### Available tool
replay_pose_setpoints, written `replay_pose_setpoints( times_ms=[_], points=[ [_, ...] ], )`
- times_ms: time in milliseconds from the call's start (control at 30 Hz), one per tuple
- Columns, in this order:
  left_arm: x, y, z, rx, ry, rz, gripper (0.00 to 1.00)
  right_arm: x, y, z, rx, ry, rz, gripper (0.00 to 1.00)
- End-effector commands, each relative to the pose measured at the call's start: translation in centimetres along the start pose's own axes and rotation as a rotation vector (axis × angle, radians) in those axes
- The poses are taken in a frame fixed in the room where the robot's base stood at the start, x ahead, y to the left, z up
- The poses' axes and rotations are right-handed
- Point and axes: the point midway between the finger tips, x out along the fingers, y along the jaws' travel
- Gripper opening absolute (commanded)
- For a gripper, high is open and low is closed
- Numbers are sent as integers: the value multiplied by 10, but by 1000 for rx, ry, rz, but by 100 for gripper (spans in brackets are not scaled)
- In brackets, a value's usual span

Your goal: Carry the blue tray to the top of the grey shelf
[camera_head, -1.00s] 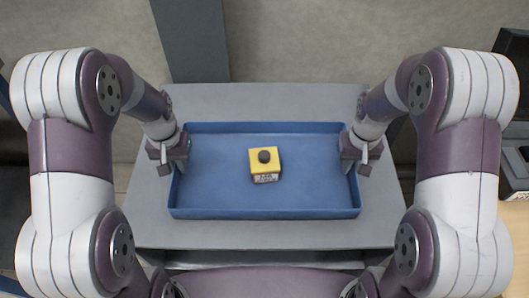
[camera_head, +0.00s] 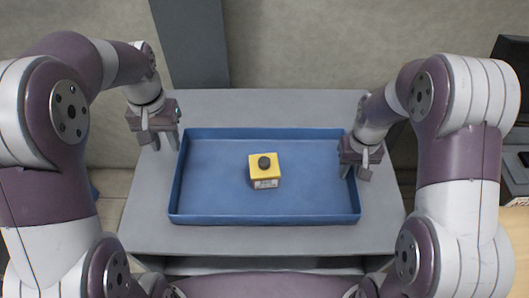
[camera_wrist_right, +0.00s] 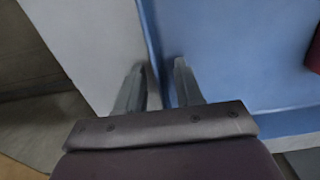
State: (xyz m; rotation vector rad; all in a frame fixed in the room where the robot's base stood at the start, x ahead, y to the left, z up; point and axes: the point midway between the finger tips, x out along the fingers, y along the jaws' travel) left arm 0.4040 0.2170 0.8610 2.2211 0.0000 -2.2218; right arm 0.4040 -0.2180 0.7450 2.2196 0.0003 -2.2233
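The blue tray (camera_head: 215,217) lies flat on top of the grey shelf (camera_head: 255,238). A yellow box with a dark round knob (camera_head: 264,181) sits inside it near the middle. My left gripper (camera_head: 166,147) is open and empty, above and to the left of the tray's left wall, clear of it. My right gripper (camera_head: 354,174) is at the tray's right wall. The right wrist view shows its fingers (camera_wrist_right: 158,75) apart, one on each side of the tray wall (camera_wrist_right: 151,40), with a gap between them.
Bare shelf top surrounds the tray on all sides. A dark grey upright post (camera_head: 190,45) stands behind the shelf. A dark object (camera_head: 515,135) stands at the far right, beside a light wooden surface (camera_head: 512,225).

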Motion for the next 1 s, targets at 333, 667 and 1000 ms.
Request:
replay_pose_setpoints(
  times_ms=[333, 667, 1000],
  points=[
    [-1, 0, 0, 0, 0, 0, 36, -82, 0, -1, 0, 7, 0, 36],
    [-1, 0, 0, 0, 0, 0, 36, -117, 0, 0, 0, 2, 0, 36],
    [-1, 0, 0, 0, 0, 0, 36, -117, 0, 0, 0, 1, 0, 36]
  ],
)
